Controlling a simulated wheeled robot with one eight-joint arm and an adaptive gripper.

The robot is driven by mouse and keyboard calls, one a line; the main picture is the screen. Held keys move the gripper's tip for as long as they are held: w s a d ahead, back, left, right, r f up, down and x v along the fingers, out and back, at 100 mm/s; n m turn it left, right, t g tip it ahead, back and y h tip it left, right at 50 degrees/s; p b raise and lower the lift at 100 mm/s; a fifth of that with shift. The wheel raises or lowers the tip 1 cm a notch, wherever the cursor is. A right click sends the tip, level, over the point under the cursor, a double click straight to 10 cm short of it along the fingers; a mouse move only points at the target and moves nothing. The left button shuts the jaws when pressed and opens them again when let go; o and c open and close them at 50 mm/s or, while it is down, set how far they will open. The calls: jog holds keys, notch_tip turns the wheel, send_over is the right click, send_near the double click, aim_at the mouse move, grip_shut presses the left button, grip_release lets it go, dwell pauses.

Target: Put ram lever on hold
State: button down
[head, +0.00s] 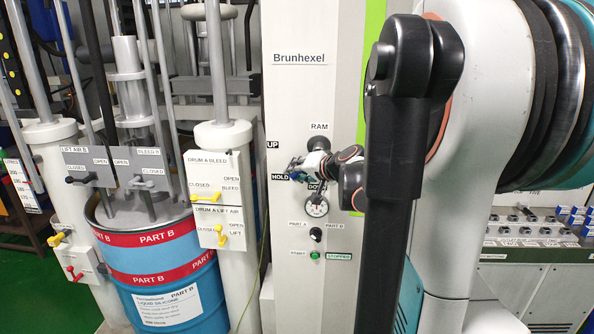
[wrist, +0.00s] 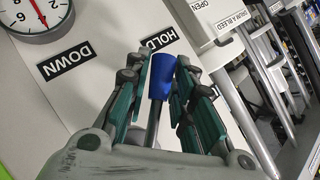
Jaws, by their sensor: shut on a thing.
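The ram lever has a blue grip (wrist: 162,78) on a grey metal rod. In the wrist view it stands between the two finger pads of my gripper (wrist: 165,88), and its tip points toward the HOLD label (wrist: 158,38). My gripper is shut on the lever. In the head view my gripper (head: 297,170) is at the white panel, close beside the HOLD label (head: 281,177) and below the RAM label (head: 319,127). The UP label (head: 272,145) is above left. The DOWN label (wrist: 67,63) shows in the wrist view. The lever's base is hidden.
A pressure gauge (head: 316,207), a black part selector (head: 316,234) and a green start button (head: 315,255) are below the lever. Drum A bleed and lift valves (head: 217,200) stand to the left, by a blue drum (head: 165,270). My arm covers the panel's right side.

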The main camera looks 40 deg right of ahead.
jog(key=c, duration=1.3)
grip_release()
jog(key=shift+c, duration=0.2)
jog(key=shift+r, duration=0.1)
